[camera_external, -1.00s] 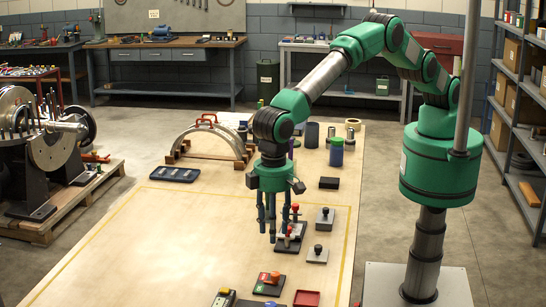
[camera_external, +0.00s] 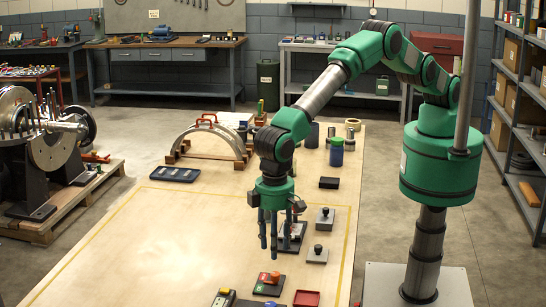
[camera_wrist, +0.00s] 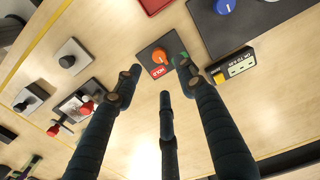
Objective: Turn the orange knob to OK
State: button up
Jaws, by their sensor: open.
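The orange knob (camera_external: 272,277) sits on a small dark plate (camera_external: 281,290) near the front of the table. The wrist view shows the knob (camera_wrist: 157,59) from above on the dark plate (camera_wrist: 146,49). A red label (camera_wrist: 159,72) lies beside the knob and a green mark shows by the right fingertip; the lettering is too small to read surely. The knob's pointing direction is unclear. My gripper (camera_external: 272,248) is open and empty, with its three fingers pointing down, above and behind the knob. In the wrist view my gripper (camera_wrist: 161,76) has fingertips spread around the plate's near side, apart from it.
A yellow-and-black box (camera_external: 224,297) and a red tray (camera_external: 306,298) flank the plate. Grey plates with black knobs (camera_external: 317,254) stand to the right behind it. A red-handled device (camera_wrist: 84,107) lies left in the wrist view.

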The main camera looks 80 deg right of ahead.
aim_at(275, 273)
notch_tip(275, 273, down, 10)
jog(key=shift+r+p, duration=0.2)
jog(key=shift+p, duration=0.25)
